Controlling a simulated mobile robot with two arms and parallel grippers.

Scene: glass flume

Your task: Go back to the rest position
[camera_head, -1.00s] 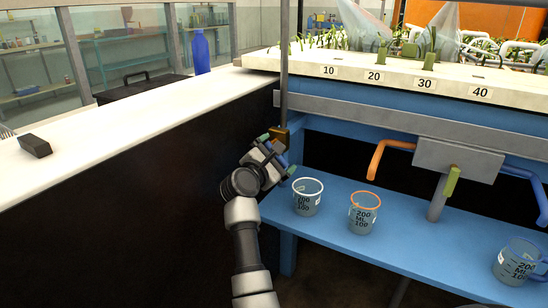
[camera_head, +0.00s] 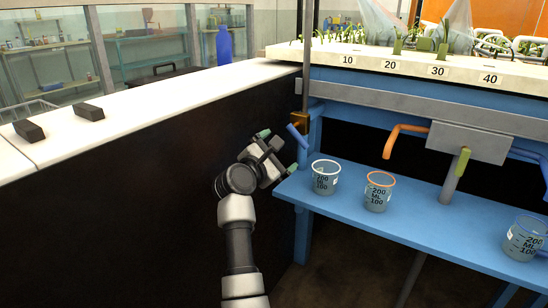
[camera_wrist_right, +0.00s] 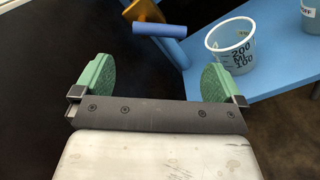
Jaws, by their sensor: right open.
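My right gripper (camera_head: 279,151) is in front of the dark side of the white counter, left of the blue shelf. In the right wrist view the right gripper (camera_wrist_right: 157,82) shows two green finger pads wide apart with nothing between them. A short blue handle (camera_head: 297,136) on a brass-coloured fitting is just beyond the gripper, apart from it; it also shows in the right wrist view (camera_wrist_right: 160,29). My left gripper is not in view.
On the blue shelf (camera_head: 420,221) stand a white-rimmed cup (camera_head: 325,178), an orange-rimmed cup (camera_head: 378,193) and a blue-rimmed cup (camera_head: 523,240).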

